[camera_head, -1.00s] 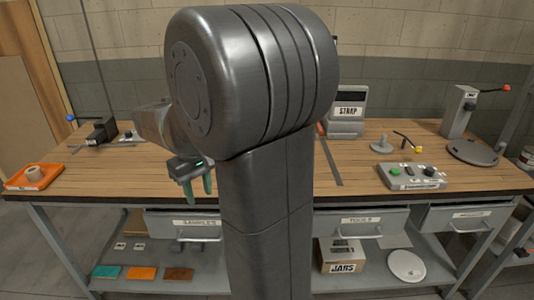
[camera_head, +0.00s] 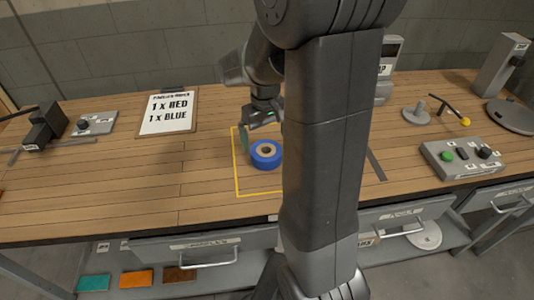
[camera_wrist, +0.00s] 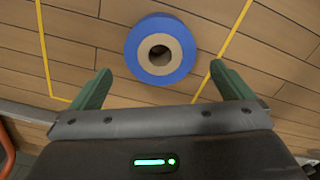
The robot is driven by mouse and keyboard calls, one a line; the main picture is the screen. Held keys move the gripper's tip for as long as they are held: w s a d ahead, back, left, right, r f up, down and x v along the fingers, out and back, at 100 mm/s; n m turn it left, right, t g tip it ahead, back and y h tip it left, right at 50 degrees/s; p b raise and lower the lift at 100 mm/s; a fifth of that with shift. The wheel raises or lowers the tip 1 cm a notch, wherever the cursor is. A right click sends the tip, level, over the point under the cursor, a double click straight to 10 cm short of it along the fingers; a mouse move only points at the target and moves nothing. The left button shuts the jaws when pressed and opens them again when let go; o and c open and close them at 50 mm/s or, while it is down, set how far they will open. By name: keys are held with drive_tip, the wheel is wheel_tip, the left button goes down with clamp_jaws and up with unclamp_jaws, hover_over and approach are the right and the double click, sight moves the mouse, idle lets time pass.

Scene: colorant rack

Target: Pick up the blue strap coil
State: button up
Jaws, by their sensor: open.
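The blue strap coil (camera_head: 266,155) lies flat on the wooden bench inside a yellow outlined area (camera_head: 237,178). It has a tan core with a hole in the middle. In the wrist view the blue strap coil (camera_wrist: 143,57) is ahead of my gripper (camera_wrist: 165,88), roughly centred between the two green fingers and a little left. My gripper is open and empty. In the head view my gripper (camera_head: 262,136) is just behind and above the coil. My arm hides the right part of the yellow outline.
A clipboard (camera_head: 168,112) reading "1 x RED, 1 x BLUE" lies to the left. A grey control box (camera_head: 462,158) with buttons is at the right. A black clamp-like device (camera_head: 44,126) stands at the far left. The bench left of the outline is clear.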

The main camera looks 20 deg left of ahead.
sight(266, 150)
drive_tip(key=shift+s+d+f, duration=0.1)
drive_tip(key=shift+f, duration=0.15)
wheel_tip(266, 150, down, 5)
drive_tip(key=shift+s+d+r, duration=0.1)
drive_tip(key=shift+d, duration=0.05)
drive_tip(key=c, duration=1)
